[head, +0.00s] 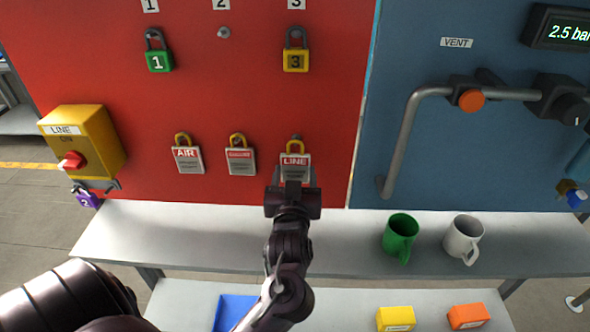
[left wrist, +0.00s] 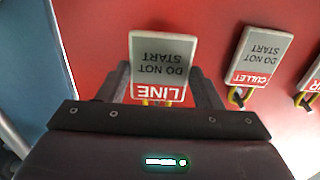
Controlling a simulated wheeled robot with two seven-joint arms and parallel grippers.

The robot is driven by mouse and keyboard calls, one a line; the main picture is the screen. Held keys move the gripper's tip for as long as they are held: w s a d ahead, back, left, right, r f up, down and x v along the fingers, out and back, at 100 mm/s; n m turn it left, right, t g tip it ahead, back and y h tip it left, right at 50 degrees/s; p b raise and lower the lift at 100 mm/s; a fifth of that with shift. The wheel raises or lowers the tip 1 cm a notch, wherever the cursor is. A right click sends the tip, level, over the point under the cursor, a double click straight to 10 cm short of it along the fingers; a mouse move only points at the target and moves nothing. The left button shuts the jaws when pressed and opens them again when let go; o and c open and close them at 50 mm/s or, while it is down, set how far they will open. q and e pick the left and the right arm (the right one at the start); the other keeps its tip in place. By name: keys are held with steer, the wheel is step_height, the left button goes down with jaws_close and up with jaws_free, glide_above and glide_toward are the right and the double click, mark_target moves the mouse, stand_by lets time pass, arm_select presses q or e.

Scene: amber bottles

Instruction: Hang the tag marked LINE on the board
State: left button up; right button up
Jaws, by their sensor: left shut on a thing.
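The LINE tag (head: 296,160), a grey plate with a red header and a yellow loop, is upright at the red board (head: 260,95), in a row with two other tags. My left gripper (head: 293,184) is shut on the LINE tag from below. In the left wrist view the tag (left wrist: 160,62) appears upside down, with a finger at each side edge. The yellow loop is at a small peg on the board; I cannot tell whether it is around it. My right gripper is not in view.
The AIR tag (head: 188,159) and the CULLET tag (head: 240,161) hang to the left. Padlocks 1 (head: 159,60) and 3 (head: 295,61) hang above. A green mug (head: 400,232) and a white mug (head: 462,237) stand on the shelf (head: 180,235) below.

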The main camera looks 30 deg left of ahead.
mark_target(295, 170)
arm_select(q)
steer(key=shift+p+v, duration=0.55)
steer(key=shift+v, duration=1.35)
stand_by(0.4)
